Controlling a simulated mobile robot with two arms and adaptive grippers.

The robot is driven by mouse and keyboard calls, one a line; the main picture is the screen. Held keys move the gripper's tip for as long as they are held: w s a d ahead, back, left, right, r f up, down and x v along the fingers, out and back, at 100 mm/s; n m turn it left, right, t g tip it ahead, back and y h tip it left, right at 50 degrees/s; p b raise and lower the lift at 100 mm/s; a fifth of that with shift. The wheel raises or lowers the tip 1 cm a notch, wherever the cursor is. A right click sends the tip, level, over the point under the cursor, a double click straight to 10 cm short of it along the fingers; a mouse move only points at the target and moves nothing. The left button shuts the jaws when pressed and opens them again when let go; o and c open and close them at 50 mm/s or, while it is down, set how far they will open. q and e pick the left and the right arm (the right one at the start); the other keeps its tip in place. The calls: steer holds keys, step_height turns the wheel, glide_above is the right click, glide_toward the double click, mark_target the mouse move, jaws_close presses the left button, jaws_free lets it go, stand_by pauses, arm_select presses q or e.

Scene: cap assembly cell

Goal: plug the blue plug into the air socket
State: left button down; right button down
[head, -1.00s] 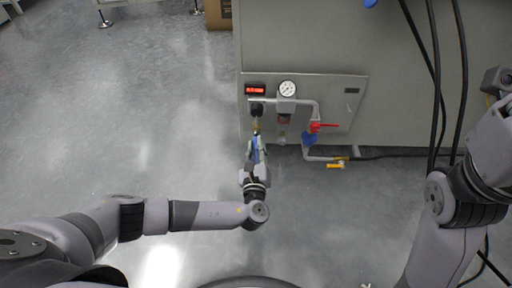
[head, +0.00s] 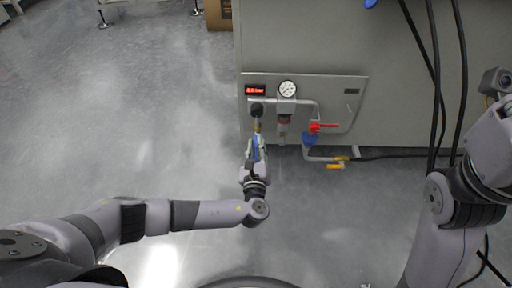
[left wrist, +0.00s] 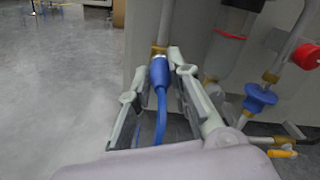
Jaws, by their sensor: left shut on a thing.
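My left gripper (head: 256,147) is in front of the air panel, and its two fingers also show in the left wrist view (left wrist: 154,88). It is shut on the blue plug (left wrist: 159,72), with the blue hose (left wrist: 161,110) running back toward the wrist. The brass air socket (left wrist: 159,49) is at the end of a grey pipe, directly in line with the plug. The plug's front end meets the brass in the left wrist view; I cannot tell how deep it sits. In the head view the brass socket (head: 257,127) is small, just beyond the fingertips.
The panel (head: 345,92) carries a round gauge (head: 287,89), a red display (head: 256,90) and a red valve handle (head: 325,126). A blue fitting (head: 309,140) is right of the gripper. Black cables hang at the right. The floor at left is clear.

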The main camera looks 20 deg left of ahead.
arm_select(q)
steer(key=c, duration=1.4)
jaws_free()
steer(key=v, duration=0.7)
steer(key=shift+s, duration=0.2)
